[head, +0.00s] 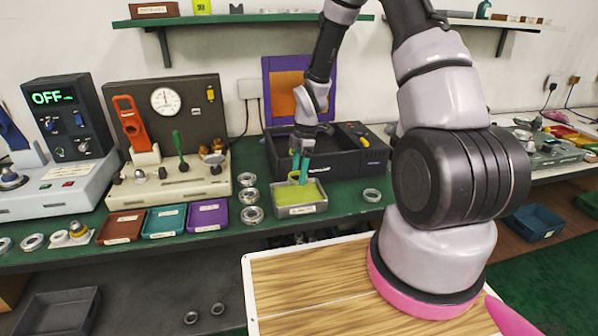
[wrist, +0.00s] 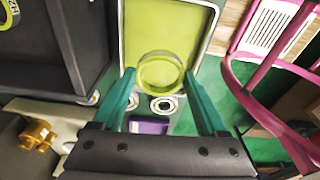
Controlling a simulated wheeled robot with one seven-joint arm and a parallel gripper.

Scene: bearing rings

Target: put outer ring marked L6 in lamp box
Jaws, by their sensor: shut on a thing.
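My gripper (wrist: 160,74) has teal fingers on either side of a yellow-green ring (wrist: 158,87) and is shut on it. No marking on this ring is readable, so I cannot tell whether it says L6. In the head view my gripper (head: 299,168) points down over a small grey box (head: 301,211) with a yellow-green inside and a label on its front, too small to read. The ring appears just above this box, apart from its floor as far as I can tell. The box inside (wrist: 165,20) also shows beyond the ring in the wrist view.
A black open case (head: 345,165) stands behind the box. Several silver rings (head: 249,196) lie left of it, and one ring (head: 372,195) lies right. Red, teal and purple trays (head: 207,216) stand further left. A gauge panel (head: 165,100) rises behind them.

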